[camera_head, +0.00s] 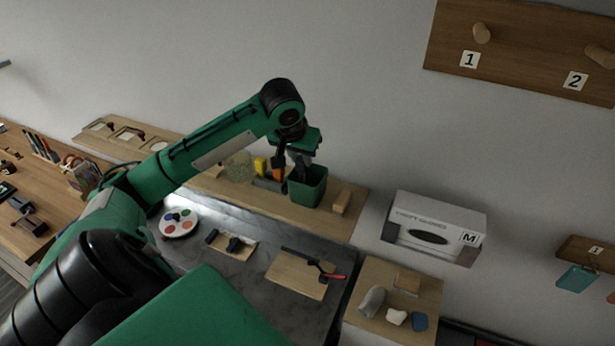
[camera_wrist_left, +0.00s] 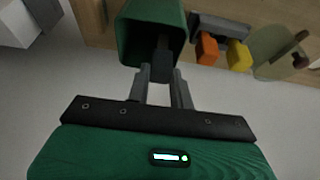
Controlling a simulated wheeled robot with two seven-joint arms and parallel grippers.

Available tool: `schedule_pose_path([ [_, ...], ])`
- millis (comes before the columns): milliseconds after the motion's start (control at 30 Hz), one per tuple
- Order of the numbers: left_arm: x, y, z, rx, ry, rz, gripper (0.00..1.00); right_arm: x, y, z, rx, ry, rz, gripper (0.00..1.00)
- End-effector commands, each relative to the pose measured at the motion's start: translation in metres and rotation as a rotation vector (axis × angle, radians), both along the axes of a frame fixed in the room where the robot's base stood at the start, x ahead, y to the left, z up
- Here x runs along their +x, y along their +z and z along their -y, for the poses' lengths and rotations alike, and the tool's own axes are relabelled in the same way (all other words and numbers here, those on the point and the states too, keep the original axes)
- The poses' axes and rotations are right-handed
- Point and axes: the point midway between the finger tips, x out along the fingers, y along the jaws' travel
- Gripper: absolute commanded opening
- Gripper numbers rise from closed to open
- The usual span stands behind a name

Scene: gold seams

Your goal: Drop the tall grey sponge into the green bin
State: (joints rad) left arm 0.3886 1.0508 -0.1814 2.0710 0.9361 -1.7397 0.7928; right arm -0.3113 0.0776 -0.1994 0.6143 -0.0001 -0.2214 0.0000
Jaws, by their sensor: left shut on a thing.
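The green bin (camera_head: 308,188) stands on the wooden shelf against the wall, and its open mouth also shows in the left wrist view (camera_wrist_left: 150,20). My left gripper (camera_head: 303,168) is directly above the bin, pointing down. In the left wrist view, my left gripper (camera_wrist_left: 163,78) is shut on a tall dark grey block, the grey sponge (camera_wrist_left: 163,60). The sponge's far end overlaps the bin's opening; how deep it reaches is hard to tell. In the head view the sponge is mostly hidden by the gripper and bin. My right gripper is not in view.
A dark holder with orange and yellow pieces (camera_head: 262,167) stands left of the bin, beside a clear jar (camera_head: 238,167). A wooden block (camera_head: 341,202) is on its right. A white box (camera_head: 435,226) is farther right. The grey counter in front holds a paint palette (camera_head: 178,222) and boards.

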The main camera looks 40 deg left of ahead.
Motion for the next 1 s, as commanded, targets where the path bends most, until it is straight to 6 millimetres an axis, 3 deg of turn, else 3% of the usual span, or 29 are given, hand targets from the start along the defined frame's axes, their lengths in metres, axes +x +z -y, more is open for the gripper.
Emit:
schedule_pose_path([
  [167,0.0,-0.004,0.0,0.0,0.0,0.0,0.01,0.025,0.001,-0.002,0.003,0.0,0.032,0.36],
  [333,0.0,-0.004,0.0,0.0,0.0,0.0,0.01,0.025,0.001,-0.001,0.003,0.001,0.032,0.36],
  [367,0.0,-0.004,0.0,0.0,0.0,0.0,0.26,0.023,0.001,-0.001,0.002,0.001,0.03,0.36],
  [467,0.0,-0.004,0.0,0.0,0.0,0.0,0.46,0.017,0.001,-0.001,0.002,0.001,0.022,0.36],
  [500,0.0,-0.004,0.0,0.0,0.0,0.0,0.48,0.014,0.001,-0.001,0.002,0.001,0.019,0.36],
  [833,-0.001,-0.001,0.0,0.001,0.0,0.002,0.48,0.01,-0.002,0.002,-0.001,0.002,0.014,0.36],
  [1000,-0.009,0.019,0.002,0.003,-0.001,0.006,0.48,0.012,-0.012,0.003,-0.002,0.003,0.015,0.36],
])
